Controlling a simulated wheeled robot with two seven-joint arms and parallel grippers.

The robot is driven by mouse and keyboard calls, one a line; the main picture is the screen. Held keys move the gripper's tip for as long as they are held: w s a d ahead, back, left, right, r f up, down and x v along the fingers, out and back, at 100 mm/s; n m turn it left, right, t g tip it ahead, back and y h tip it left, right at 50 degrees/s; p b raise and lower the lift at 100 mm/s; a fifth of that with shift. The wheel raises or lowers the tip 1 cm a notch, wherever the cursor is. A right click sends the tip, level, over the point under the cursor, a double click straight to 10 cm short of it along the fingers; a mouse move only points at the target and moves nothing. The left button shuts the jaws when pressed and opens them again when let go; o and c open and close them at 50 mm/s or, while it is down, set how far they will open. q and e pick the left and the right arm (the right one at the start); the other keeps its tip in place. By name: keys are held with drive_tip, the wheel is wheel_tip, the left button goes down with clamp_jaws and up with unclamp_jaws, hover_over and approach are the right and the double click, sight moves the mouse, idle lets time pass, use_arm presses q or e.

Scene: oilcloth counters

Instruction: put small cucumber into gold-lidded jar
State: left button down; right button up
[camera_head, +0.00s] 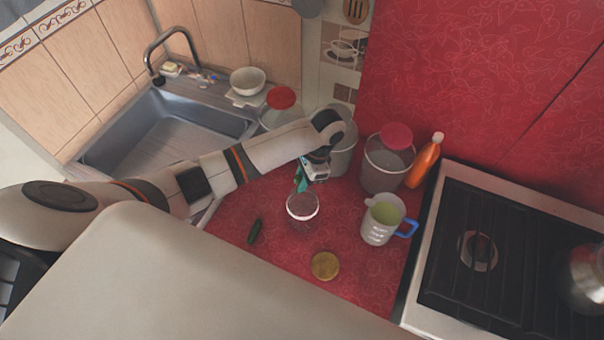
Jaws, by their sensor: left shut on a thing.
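A small dark green cucumber (254,231) lies on the red counter, left of the jar. The clear glass jar (302,208) stands upright with its lid off. The gold lid (325,266) lies flat on the counter in front of the jar. My left gripper (305,178) is behind the jar, beyond its rim, and apart from the cucumber. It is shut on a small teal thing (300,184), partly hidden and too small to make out. My right gripper is out of view.
A measuring jug (381,219) with a blue handle stands right of the jar. Clear containers with red lids (397,136) and an orange bottle (424,162) stand behind. A stove (500,250) is at right, a sink (165,130) at left. Counter around the cucumber is clear.

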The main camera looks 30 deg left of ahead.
use_arm(q)
drive_tip(key=shift+f+b, duration=0.35)
drive_tip(key=shift+f, duration=1.2)
drive_tip(key=c, duration=1.2)
unclamp_jaws()
drive_tip(key=shift+c, duration=0.2)
drive_tip(key=v, duration=1.2)
drive_tip(key=shift+p, duration=0.4)
